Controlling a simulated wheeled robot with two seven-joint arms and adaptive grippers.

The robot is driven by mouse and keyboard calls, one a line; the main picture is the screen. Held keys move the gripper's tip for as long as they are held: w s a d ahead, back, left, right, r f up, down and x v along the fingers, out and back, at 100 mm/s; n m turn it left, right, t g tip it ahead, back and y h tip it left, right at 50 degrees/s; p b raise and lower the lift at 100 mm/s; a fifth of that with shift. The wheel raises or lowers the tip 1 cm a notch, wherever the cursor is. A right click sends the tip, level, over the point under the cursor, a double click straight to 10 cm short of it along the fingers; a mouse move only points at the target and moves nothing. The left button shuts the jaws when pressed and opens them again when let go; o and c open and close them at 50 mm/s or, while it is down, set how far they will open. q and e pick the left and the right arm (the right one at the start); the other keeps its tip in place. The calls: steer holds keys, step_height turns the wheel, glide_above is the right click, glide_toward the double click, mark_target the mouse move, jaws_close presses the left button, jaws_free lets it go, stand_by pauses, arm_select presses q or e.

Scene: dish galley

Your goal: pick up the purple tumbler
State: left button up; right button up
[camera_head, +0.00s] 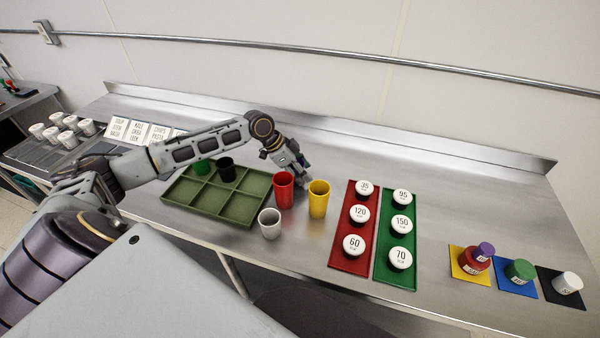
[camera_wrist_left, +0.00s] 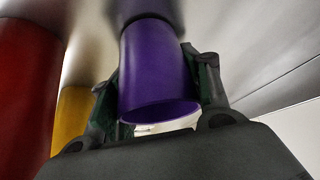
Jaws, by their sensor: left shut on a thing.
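The purple tumbler (camera_wrist_left: 158,70) stands between the two fingers of my left gripper (camera_wrist_left: 160,95) in the left wrist view. The fingers are shut on its sides. In the head view my left gripper (camera_head: 300,166) is behind the red and yellow tumblers, and the purple tumbler is mostly hidden there by the gripper. I cannot tell whether the tumbler is touching the counter. My right gripper is in neither view.
A red tumbler (camera_head: 284,190) and a yellow tumbler (camera_head: 318,199) stand close in front of my left gripper. A grey tumbler (camera_head: 269,224) is nearer. A green compartment tray (camera_head: 212,207) holds a green and a black tumbler. Red (camera_head: 345,265) and green trays lie right.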

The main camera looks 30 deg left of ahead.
arm_select(q)
step_height(320, 180, up, 10)
steer(key=shift+f, duration=0.15)
stand_by(0.4)
stand_by(0.6)
